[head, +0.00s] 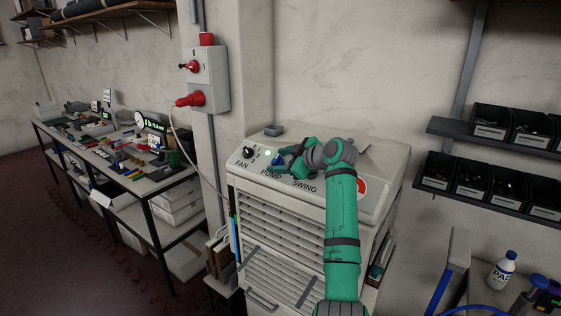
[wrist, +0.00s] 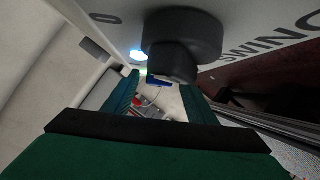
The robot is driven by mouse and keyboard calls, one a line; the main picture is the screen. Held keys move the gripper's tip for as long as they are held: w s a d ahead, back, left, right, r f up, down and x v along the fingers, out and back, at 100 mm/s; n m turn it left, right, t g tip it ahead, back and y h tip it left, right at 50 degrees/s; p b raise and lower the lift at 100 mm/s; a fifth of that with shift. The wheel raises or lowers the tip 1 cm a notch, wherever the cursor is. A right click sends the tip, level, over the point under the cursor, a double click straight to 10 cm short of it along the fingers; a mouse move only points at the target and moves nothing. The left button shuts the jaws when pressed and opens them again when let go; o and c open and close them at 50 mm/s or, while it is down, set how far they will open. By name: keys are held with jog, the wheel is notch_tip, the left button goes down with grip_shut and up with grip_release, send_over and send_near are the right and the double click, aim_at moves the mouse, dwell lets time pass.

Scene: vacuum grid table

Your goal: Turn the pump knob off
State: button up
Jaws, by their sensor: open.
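The pump knob (head: 277,161) is on the sloping top panel of the white cooler-like unit, above the label PUMP, and is partly hidden by my gripper in the head view. In the wrist view a dark round knob (wrist: 182,42) fills the upper middle, and a small blue part shows below it. My gripper (head: 283,162) is at the pump knob, with its green fingers spread and nothing seen gripped. In the wrist view the gripper (wrist: 160,88) has its two fingers apart, pointing toward the knob. Whether they touch it I cannot tell.
The black FAN knob (head: 249,151) is just left, with a small green light (head: 268,153) between. A grey box (head: 273,130) lies on top of the unit. A red plug (head: 190,99) with its cable is on the wall. A cluttered workbench (head: 150,182) stands left.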

jog(key=v, duration=1)
jog(key=shift+s+d+r, duration=0.2)
jog(key=shift+s+d, duration=0.05)
jog(key=shift+s, duration=0.05)
